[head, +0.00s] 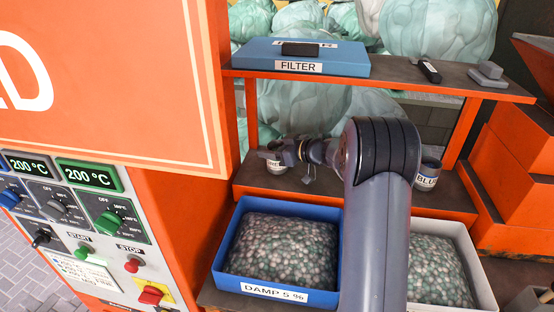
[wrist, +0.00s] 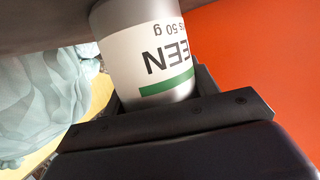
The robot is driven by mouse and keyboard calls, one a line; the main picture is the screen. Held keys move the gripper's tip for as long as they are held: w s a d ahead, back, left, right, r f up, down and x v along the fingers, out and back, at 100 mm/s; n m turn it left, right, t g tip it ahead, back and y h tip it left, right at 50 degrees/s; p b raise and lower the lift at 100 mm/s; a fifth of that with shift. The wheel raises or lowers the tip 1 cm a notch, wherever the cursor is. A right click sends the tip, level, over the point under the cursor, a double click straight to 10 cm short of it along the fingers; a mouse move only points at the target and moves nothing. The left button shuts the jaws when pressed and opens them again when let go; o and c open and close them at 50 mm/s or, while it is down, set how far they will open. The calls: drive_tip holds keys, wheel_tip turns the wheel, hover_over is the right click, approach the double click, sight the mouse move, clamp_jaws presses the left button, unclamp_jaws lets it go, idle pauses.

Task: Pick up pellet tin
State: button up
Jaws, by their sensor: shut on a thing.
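The pellet tin (wrist: 148,50) is a grey can with a white label and a green stripe, its lettering upside down in the wrist view, ending in "EEN" and "50 g". My gripper (wrist: 165,98) is shut on it, with the dark jaws around the tin's near end. In the head view the tin (head: 276,164) shows at the left of the middle shelf, partly hidden by my gripper (head: 284,152). I cannot tell whether it touches the shelf. A second tin labelled "BLU" (head: 427,176) stands at the right of that shelf, partly behind my arm.
The upper shelf (head: 450,86) lies above my gripper and holds a blue filter box (head: 307,57) and small dark items. Below are a blue bin (head: 226,246) marked "DAMP 5 %" and a white bin (head: 472,250), both with pellets. An orange machine (head: 180,210) stands close on the left.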

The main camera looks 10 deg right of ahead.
drive_tip(key=shift+r, duration=0.15)
wheel_tip(320, 180, up, 10)
drive_tip(key=b, duration=0.1)
idle(0.3)
idle(0.4)
